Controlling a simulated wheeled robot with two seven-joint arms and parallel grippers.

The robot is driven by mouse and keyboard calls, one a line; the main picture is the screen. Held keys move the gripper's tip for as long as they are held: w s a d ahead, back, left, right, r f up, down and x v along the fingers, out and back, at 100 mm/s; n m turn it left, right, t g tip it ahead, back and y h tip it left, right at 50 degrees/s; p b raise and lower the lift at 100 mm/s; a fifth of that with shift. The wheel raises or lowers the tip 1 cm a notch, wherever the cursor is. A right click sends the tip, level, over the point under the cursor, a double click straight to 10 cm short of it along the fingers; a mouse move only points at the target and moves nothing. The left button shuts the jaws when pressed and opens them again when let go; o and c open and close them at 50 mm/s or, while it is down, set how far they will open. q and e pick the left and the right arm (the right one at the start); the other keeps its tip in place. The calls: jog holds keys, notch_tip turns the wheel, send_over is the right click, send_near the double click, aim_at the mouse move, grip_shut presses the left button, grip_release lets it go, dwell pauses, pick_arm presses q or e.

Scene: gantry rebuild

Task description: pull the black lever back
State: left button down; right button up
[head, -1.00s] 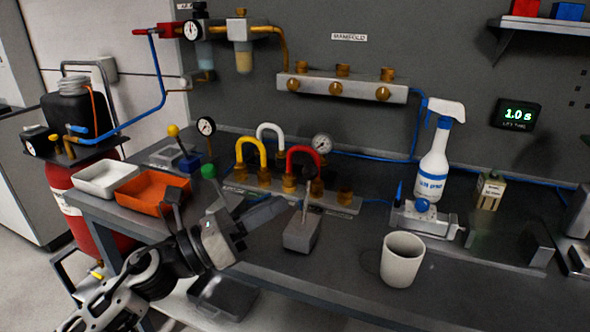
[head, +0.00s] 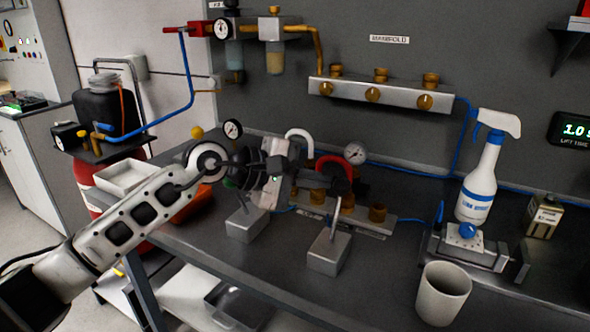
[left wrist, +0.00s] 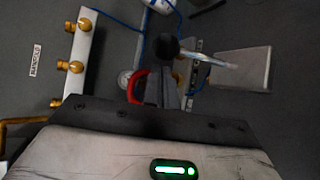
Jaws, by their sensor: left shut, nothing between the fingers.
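The black lever (head: 333,222) is a thin metal rod with a black ball knob, standing nearly upright from a small grey box (head: 326,257) on the bench. Its black knob (left wrist: 165,46) shows clearly in the left wrist view, with the rod running right to the box. My left gripper (head: 322,181) is shut and empty, its fingers pointing right at about knob height, close to the knob. In the left wrist view the dark fingertips (left wrist: 172,84) lie just short of the knob; whether they touch it I cannot tell. My right gripper is not in view.
A second grey box (head: 247,223) with a green-knobbed lever stands left, under my left gripper. Hose loops, including a red one (head: 333,162), and brass fittings stand behind. A white cup (head: 443,293) and spray bottle (head: 480,180) stand right.

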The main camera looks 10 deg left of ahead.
pick_arm(q)
jog(key=shift+x, duration=1.05)
